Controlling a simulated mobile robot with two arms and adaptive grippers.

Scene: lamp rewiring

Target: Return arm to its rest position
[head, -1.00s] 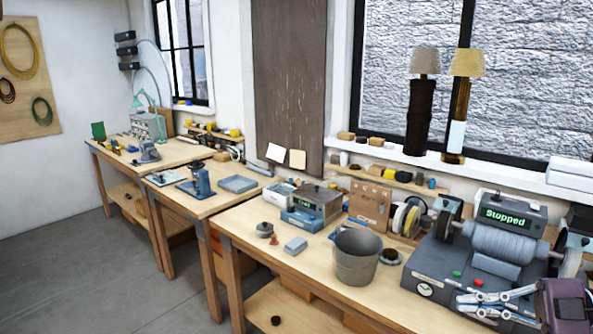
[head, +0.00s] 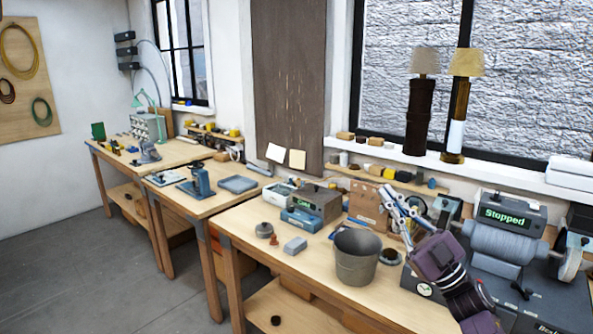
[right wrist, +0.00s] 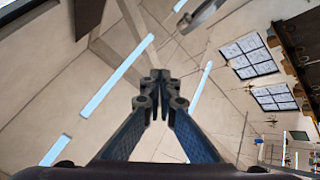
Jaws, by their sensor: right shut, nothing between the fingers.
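My right gripper (head: 392,198) is raised in front of the winding machine (head: 500,235) at the right of the bench, its fingers pointing up and to the left. The fingers are shut with nothing between them. In the right wrist view the closed fingertips (right wrist: 160,80) point toward the ceiling. The machine carries a grey cylinder and a display reading "Stopped"; my right arm hides part of its front left. My left gripper is in neither view.
A grey bucket (head: 356,258) stands on the bench left of my right gripper. A small grey block (head: 295,246) and a green-display device (head: 312,205) lie farther left. Two lamps (head: 421,110) stand on the windowsill behind. The floor (head: 110,270) at left is clear.

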